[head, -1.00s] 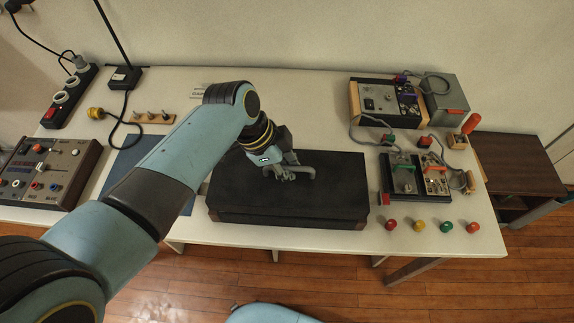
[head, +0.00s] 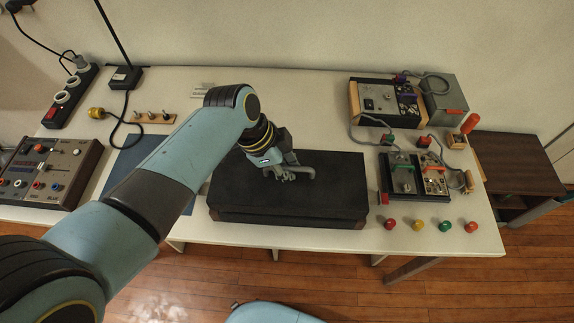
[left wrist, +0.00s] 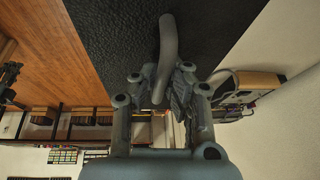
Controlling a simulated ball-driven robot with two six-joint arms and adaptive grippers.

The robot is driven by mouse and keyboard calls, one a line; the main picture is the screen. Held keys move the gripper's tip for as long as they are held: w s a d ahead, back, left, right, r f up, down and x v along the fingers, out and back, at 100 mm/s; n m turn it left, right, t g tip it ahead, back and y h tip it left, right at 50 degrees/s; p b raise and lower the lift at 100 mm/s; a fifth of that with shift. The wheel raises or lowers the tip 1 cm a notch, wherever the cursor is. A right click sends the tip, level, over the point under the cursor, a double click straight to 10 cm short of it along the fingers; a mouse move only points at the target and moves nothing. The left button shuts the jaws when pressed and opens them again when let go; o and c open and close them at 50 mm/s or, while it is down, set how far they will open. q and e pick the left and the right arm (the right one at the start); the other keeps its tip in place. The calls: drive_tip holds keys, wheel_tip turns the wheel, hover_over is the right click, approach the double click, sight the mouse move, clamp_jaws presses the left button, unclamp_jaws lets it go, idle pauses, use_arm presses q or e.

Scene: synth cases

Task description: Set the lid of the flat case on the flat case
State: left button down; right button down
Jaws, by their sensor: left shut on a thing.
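The lid of the flat case (head: 335,185) is a black, textured slab with a grey bar handle on top. It lies over the flat case (head: 290,220), whose front side and brownish corners show as a narrow band beneath it. Whether the lid is fully seated or slightly raised I cannot tell. My left gripper (head: 287,172) is shut on the lid's handle. In the left wrist view the fingers (left wrist: 168,85) close around the grey handle (left wrist: 168,45), with the black lid (left wrist: 115,30) behind. The inside of the case is hidden. My right gripper is not in view.
A control box (head: 45,172) stands left on the white table (head: 300,90). Devices with cables (head: 385,103) and a switch unit (head: 415,178) stand right of the case. Several coloured knobs (head: 418,224) line the front right edge. A blue mat (head: 125,162) lies left.

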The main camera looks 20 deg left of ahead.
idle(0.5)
use_arm(q)
drive_tip(key=shift+w+r+p, duration=0.1)
drive_tip(key=shift+p, duration=0.2)
drive_tip(key=shift+f, duration=0.3)
drive_tip(key=shift+f+b, duration=0.9)
drive_tip(key=c, duration=1.4)
unclamp_jaws()
drive_tip(key=shift+o, duration=0.2)
drive_tip(key=shift+f, duration=0.1)
drive_tip(key=v, duration=1.2)
